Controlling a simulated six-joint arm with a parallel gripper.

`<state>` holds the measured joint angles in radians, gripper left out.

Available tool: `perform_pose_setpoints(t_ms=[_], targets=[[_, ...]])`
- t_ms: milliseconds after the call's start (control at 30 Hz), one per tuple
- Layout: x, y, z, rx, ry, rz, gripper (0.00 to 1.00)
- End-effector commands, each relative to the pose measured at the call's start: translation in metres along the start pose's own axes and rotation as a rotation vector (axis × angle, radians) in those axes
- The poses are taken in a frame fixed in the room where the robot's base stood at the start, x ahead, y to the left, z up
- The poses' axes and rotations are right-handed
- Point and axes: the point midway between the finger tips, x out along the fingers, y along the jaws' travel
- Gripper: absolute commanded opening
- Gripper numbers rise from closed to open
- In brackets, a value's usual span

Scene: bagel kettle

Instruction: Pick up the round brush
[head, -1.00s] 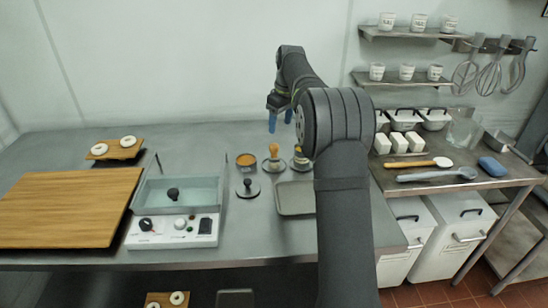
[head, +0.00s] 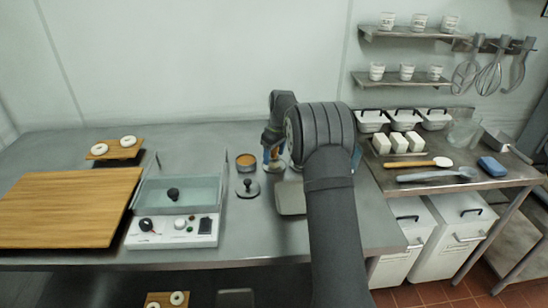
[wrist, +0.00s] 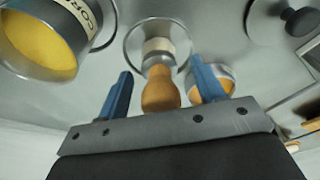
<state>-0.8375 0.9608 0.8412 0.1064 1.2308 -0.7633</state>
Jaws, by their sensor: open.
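The round brush (wrist: 161,90) stands on a round metal base, its wooden handle pointing up toward my wrist camera and a pale collar below it. In the wrist view the handle is between the two blue fingers of my gripper (wrist: 163,85), with gaps visible on both sides. My gripper is open and holds nothing. In the head view my gripper (head: 272,158) is down over the brush at the back of the steel table, and my arm and fingers mostly hide the brush.
A metal tin (wrist: 62,35) of yellow meal stands close on the left in the wrist view. A metal cup (wrist: 222,80) sits just behind the right finger. A black-knobbed lid (head: 248,188) and a grey tray (head: 291,198) lie nearer the front. The kettle (head: 178,195) stands left.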

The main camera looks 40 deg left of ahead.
Motion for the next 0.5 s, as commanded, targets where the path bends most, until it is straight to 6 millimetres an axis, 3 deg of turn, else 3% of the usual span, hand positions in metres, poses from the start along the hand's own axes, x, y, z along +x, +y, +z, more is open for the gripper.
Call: perform_pose_setpoints(t_ms=[233, 467, 500], targets=[[0.0027, 0.0000, -0.0004, 0.000, 0.001, 0.001, 0.60], [0.0025, 0.0000, -0.0004, 0.000, 0.001, 0.001, 0.15], [0.0025, 0.0000, -0.0004, 0.000, 0.001, 0.001, 0.14]])
